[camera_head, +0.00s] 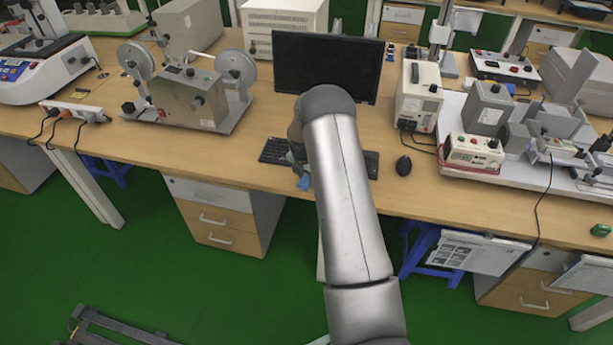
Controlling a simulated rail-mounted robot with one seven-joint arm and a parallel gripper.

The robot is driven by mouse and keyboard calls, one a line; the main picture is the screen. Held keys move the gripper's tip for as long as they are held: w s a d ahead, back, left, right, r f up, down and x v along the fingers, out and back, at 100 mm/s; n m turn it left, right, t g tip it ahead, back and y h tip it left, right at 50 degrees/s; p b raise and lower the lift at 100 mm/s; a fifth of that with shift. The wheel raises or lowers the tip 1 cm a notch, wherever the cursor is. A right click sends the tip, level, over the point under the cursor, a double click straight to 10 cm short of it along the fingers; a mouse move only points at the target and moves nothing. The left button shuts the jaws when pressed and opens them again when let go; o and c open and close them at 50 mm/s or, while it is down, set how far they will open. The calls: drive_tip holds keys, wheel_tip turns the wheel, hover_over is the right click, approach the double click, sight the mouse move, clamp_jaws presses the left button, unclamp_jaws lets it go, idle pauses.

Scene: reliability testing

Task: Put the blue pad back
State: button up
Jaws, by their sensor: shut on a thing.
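My gripper (299,168) is partly hidden behind my own arm, over the front edge of the desk by the keyboard. It is shut on a small blue piece, which I take to be the blue pad (306,183). The pad shows just below the fingers, at the desk's front edge. Most of its outline is too small or too covered to make out, and I cannot tell whether it touches the desk.
A black keyboard (275,151) lies behind the gripper, with a monitor (328,66) beyond and a mouse (403,165) to the right. A reel machine (190,97) stands left, instruments (474,151) right. The desk front (225,160) left of the keyboard is clear.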

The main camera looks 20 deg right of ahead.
sight(303, 182)
drive_tip(key=o, duration=1)
drive_tip(key=shift+f, duration=0.1)
drive_tip(key=shift+r, duration=0.5)
wheel_tip(303, 182, up, 11)
drive_tip(key=s+a+b, duration=0.1)
drive_tip(key=a+b, duration=0.1)
drive_tip(key=s+a+r+m, duration=0.7)
drive_tip(key=s+r+m, duration=0.1)
drive_tip(key=s+r, duration=0.25)
drive_tip(key=s+a+r+m, duration=0.1)
drive_tip(key=s+a+m, duration=0.2)
drive_tip(key=s, duration=0.6)
drive_tip(key=s+a+r+m+y, duration=0.1)
drive_tip(key=s+a+m, duration=0.2)
drive_tip(key=s+m, duration=0.4)
drive_tip(key=s+a+r+m, duration=0.2)
drive_tip(key=s+m, duration=0.3)
drive_tip(key=s, duration=0.6)
drive_tip(key=shift+a+m+y, duration=0.3)
drive_tip(key=shift+a, duration=0.5)
